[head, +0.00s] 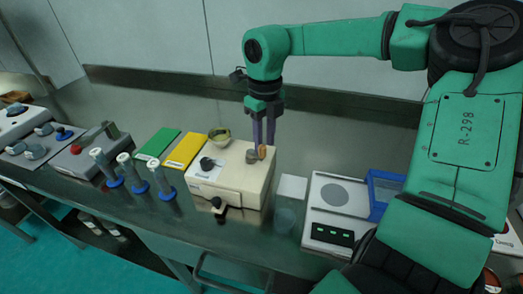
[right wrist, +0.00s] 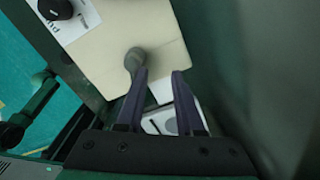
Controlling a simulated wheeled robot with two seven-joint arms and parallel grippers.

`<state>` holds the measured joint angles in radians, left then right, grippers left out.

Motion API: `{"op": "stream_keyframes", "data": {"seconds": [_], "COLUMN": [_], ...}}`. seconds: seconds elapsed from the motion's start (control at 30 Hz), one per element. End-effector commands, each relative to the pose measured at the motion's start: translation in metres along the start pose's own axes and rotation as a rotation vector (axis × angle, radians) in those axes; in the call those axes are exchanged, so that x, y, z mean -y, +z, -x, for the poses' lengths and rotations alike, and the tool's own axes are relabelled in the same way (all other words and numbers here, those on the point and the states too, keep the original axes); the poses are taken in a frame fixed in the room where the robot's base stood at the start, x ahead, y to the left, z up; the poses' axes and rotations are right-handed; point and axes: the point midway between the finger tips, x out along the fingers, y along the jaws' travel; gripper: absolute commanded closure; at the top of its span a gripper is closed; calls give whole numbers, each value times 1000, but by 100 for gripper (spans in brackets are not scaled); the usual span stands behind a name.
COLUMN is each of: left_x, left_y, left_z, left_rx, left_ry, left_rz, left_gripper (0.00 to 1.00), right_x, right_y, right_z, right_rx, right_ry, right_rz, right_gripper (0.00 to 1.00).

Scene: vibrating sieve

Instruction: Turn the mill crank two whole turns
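The mill is a cream box (head: 240,186) on the bench in the head view, and its top also shows in the right wrist view (right wrist: 100,55). A grey round crank part (head: 252,156) stands on its top right, with an orange-brown knob (head: 262,151) beside it. My right gripper (head: 264,138) points down at the knob from above. In the right wrist view, its fingers (right wrist: 162,75) are apart with no knob visible between them; a grey rounded part (right wrist: 135,58) is by the left finger's tip. Whether the fingers touch the crank is unclear. My left gripper is out of view.
A black dial (head: 207,163) and a front drawer with a dark knob (head: 217,203) are on the mill. A scale (head: 338,200) and blue tray (head: 383,188) stand right.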

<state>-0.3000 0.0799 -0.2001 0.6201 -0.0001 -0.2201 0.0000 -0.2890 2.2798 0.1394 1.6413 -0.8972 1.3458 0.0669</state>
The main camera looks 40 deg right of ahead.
Motion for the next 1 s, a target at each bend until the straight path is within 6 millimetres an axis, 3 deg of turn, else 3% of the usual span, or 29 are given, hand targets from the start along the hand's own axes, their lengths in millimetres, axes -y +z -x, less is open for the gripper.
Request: {"op": "stream_keyframes", "data": {"seconds": [0.53,1.0], "left_x": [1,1], "left_y": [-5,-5], "left_z": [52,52], "left_rx": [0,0], "left_ry": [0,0], "left_rz": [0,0], "left_gripper": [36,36], "right_x": [-2,-1], "right_y": [1,0], "right_z": [69,70], "right_rx": [3,2], "right_ry": [4,3], "right_rz": [2,1], "right_gripper": [40,40]}}
